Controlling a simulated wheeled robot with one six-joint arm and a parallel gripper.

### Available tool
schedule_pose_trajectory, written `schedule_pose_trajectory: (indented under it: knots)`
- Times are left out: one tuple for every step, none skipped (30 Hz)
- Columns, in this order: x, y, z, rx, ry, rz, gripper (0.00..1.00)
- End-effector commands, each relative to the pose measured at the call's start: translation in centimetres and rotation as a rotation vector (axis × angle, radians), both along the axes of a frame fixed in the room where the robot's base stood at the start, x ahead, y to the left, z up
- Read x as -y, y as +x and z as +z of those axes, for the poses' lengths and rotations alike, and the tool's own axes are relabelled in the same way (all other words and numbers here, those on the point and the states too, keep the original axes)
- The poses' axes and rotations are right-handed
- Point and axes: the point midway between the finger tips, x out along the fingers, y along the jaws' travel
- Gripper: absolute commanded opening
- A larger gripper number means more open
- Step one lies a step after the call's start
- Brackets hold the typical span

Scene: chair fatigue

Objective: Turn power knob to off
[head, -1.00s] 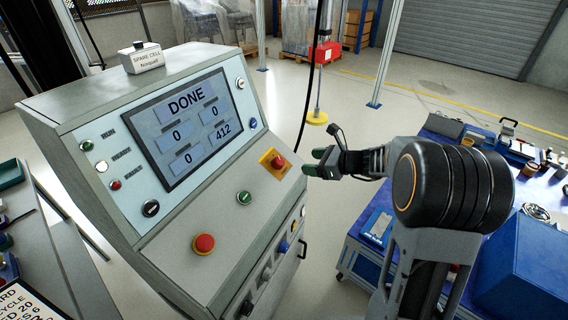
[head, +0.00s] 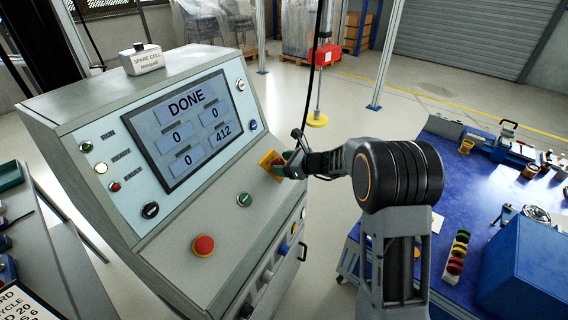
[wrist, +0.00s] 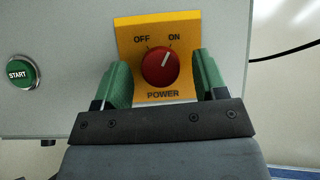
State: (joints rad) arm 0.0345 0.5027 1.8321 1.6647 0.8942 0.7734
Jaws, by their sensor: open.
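The red power knob (wrist: 160,67) sits on a yellow plate (wrist: 182,30) marked OFF at upper left, ON at upper right and POWER below. Its white pointer line aims toward ON. My gripper (wrist: 163,80) is open, with one green finger on each side of the knob and visible gaps between them in the wrist view. In the head view, my gripper (head: 285,163) is at the yellow plate (head: 268,161) on the console's sloped panel and partly hides the knob.
The green START button (wrist: 21,72) lies left of the plate. The grey console (head: 190,215) also carries a red push button (head: 203,245) and a screen (head: 188,130) reading DONE. A blue table (head: 480,190) stands at right. A black cable (head: 311,75) hangs behind my gripper.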

Motion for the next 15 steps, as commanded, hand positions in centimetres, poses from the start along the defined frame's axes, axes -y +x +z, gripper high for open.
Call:
schedule_pose_trajectory:
  knots:
    - [0.0, 0.0, 0.0, 0.0, 0.0, 0.0, 0.66]
    - [0.0, 0.0, 0.0, 0.0, 0.0, 0.0, 0.66]
    - [0.01, -0.01, 0.0, 0.0, 0.0, 0.0, 0.66]
    - [0.0, 0.0, 0.01, 0.0, 0.0, 0.0, 0.65]
    - [0.0, -0.01, 0.01, 0.0, 0.0, 0.0, 0.62]
    - [0.0, -0.01, 0.01, 0.0, 0.0, 0.0, 0.58]
    - [0.01, -0.02, 0.02, 0.0, 0.0, 0.0, 0.55]
    - [0.01, -0.02, 0.02, 0.0, 0.0, 0.0, 0.52]
    - [0.01, -0.02, 0.02, 0.0, 0.0, 0.0, 0.48]
    - [0.01, -0.02, 0.02, 0.0, 0.0, 0.0, 0.46]
    - [0.01, -0.02, 0.02, 0.0, 0.0, 0.0, 0.43]
    - [0.01, -0.02, 0.02, 0.0, 0.0, 0.0, 0.39]
    - [0.02, -0.02, 0.01, 0.0, 0.0, 0.0, 0.36]
    - [0.02, -0.01, 0.02, 0.0, 0.0, 0.0, 0.33]
    - [0.02, -0.01, 0.02, 0.0, 0.0, 0.0, 0.29]
